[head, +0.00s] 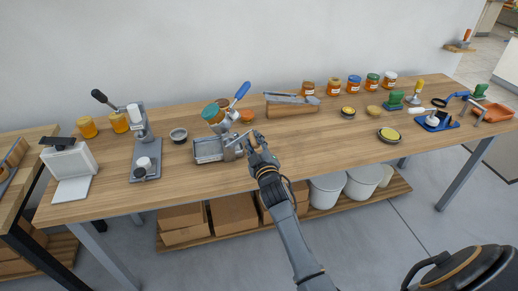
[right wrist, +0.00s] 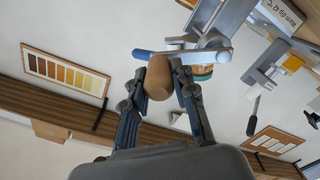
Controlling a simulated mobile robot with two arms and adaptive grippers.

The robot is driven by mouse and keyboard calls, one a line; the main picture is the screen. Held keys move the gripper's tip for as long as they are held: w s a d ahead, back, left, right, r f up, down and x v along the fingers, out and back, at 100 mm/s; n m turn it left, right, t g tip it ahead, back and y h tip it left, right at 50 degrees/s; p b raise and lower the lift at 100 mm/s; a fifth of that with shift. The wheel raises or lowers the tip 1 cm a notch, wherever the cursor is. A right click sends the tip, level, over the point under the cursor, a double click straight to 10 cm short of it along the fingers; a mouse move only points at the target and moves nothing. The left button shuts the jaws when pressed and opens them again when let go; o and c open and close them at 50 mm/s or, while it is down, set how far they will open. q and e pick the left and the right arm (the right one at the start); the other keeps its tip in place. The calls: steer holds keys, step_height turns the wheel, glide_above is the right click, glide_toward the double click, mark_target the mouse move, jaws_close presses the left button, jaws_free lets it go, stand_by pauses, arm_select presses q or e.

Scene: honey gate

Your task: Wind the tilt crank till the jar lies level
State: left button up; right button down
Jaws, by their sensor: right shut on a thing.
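The tilting stand (head: 208,150) is a grey metal tray frame near the front edge of the table. The jar with a teal lid (head: 211,113) sits in it and looks tilted; its glass is largely hidden by the clamp parts. A blue lever (head: 240,93) sticks up beside it. My right gripper (head: 256,144) is at the stand's right side, at the crank. In the right wrist view its fingers (right wrist: 172,85) are shut on the brown crank knob (right wrist: 158,78). The blue lever and the jar's lid (right wrist: 203,72) show behind the knob. My left gripper is not in view.
A lever press (head: 140,130) and a white box device (head: 70,162) stand left. A wooden block with a metal tool (head: 291,105) and several honey jars (head: 333,87) stand behind right. The table front right of my gripper is clear.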

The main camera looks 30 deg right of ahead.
steer(key=shift+w+a+r+n+p, duration=0.2)
steer(key=shift+a+r+n, duration=0.15)
steer(key=shift+r+n, duration=0.35)
steer(key=shift+w+a+r+n+p, duration=0.15)
steer(key=shift+a+r+n, duration=0.15)
steer(key=shift+r+n, duration=0.4)
steer(key=w+a+r+n, duration=0.1)
steer(key=a+n, duration=0.5)
steer(key=n, duration=0.3)
steer(key=shift+r+p, duration=0.4)
steer(key=shift+w, duration=0.1)
